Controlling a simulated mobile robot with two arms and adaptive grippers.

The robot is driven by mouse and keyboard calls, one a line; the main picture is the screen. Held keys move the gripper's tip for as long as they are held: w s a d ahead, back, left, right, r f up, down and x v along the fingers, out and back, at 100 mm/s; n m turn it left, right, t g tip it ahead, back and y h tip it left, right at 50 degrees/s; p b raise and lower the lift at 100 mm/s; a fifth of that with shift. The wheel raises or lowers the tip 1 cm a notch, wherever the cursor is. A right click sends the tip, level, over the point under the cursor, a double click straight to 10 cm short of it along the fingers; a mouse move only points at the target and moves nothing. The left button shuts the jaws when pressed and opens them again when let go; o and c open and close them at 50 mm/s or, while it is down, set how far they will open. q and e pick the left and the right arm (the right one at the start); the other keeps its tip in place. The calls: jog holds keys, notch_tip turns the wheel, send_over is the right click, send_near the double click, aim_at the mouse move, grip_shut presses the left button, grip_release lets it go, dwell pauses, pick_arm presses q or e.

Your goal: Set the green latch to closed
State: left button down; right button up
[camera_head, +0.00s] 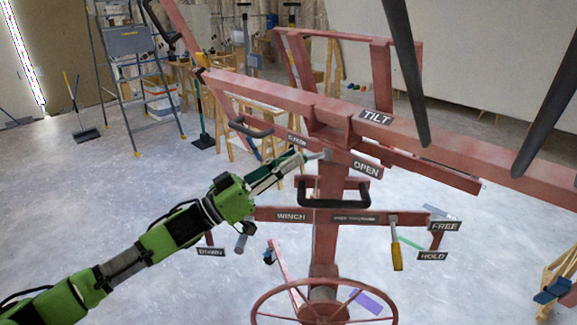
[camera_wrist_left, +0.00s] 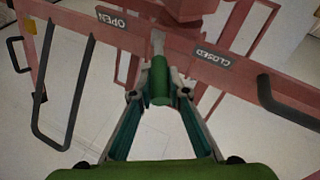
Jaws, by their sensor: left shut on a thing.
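The green latch shows in the left wrist view as a green grip (camera_wrist_left: 159,82) on a short grey lever. The lever stands between the OPEN plate (camera_wrist_left: 112,19) and the CLOSED plate (camera_wrist_left: 212,57) on the red beam, not lined up with either. My left gripper (camera_wrist_left: 159,93) is shut on the green grip, one finger on each side. In the head view my left gripper (camera_head: 290,165) reaches in from the left to the grey lever (camera_head: 316,155), left of the OPEN plate (camera_head: 366,168). The grip is mostly hidden there. My right gripper is not in view.
The red lift frame carries a TILT plate (camera_head: 376,117), black handles (camera_head: 334,201) and an orange-handled lever (camera_head: 396,255) by the FREE and HOLD plates. A red handwheel (camera_head: 325,307) is below. Dark bars (camera_head: 407,75) hang at upper right.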

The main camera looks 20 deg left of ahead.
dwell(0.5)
pick_arm(q)
jog(key=c, duration=2)
grip_release()
jog(key=shift+o, duration=0.2)
jog(key=shift+w+d+f, duration=0.1)
jog(key=shift+w, duration=0.05)
jog(key=v, duration=1.2)
